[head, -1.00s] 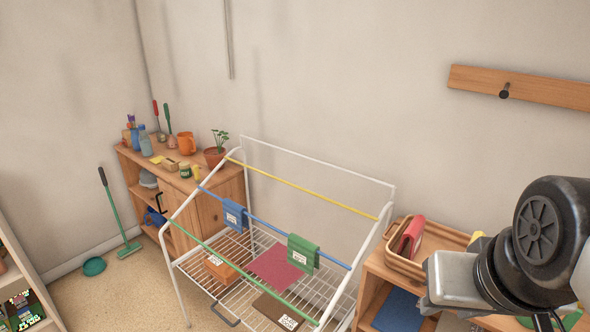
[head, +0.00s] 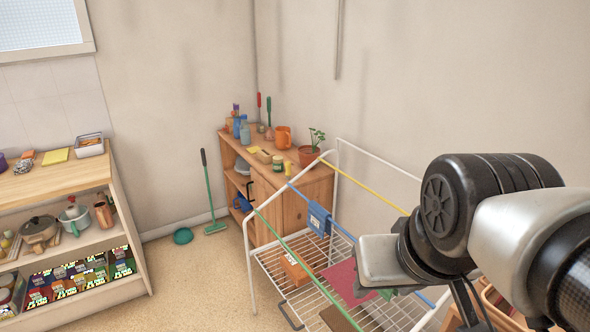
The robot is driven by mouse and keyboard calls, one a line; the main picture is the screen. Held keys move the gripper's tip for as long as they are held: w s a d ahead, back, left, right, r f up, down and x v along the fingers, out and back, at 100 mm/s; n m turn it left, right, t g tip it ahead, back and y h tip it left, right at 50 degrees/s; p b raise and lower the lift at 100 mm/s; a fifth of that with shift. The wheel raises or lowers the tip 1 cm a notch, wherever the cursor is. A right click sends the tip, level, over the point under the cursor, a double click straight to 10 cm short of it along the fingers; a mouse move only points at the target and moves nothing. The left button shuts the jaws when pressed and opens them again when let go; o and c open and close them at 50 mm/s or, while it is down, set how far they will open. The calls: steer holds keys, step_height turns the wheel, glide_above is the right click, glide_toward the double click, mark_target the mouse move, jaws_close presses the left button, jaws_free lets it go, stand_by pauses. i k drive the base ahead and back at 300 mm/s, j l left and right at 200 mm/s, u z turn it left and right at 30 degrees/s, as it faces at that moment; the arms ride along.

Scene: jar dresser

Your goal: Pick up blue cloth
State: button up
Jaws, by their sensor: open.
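A blue cloth (head: 318,221) with a white label hangs folded over the blue bar of the white drying rack (head: 251,262). Another blue item (head: 243,203), perhaps cloth, lies low in the wooden cabinet. My arm reaches in from the right, in front of the rack's right part. My arm mostly hides the green cloth (head: 387,293).
The wooden cabinet (head: 308,196) behind the rack holds bottles, an orange mug and a potted plant. An orange box (head: 295,268) and a red cloth (head: 345,279) lie on the rack's lower grid. A shelf unit (head: 128,238) stands left.

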mark_target(317, 220)
steer(key=k+j, duration=0.1)
steer(key=j, duration=0.2)
steer(key=j+z, duration=0.1)
steer(key=j, duration=0.15)
steer(key=j+z, duration=0.4)
steer(key=j, duration=0.7)
steer(key=i+j+z, duration=0.15)
steer(key=j, duration=0.2)
steer(key=i+j+z, duration=0.15)
steer(key=j, duration=0.2)
steer(key=i+j+z, duration=0.15)
steer(key=j, duration=0.2)
steer(key=i+j+z, duration=0.25)
steer(key=i, duration=0.25)
steer(key=i+j+z, duration=0.2)
steer(key=i+j, duration=0.25)
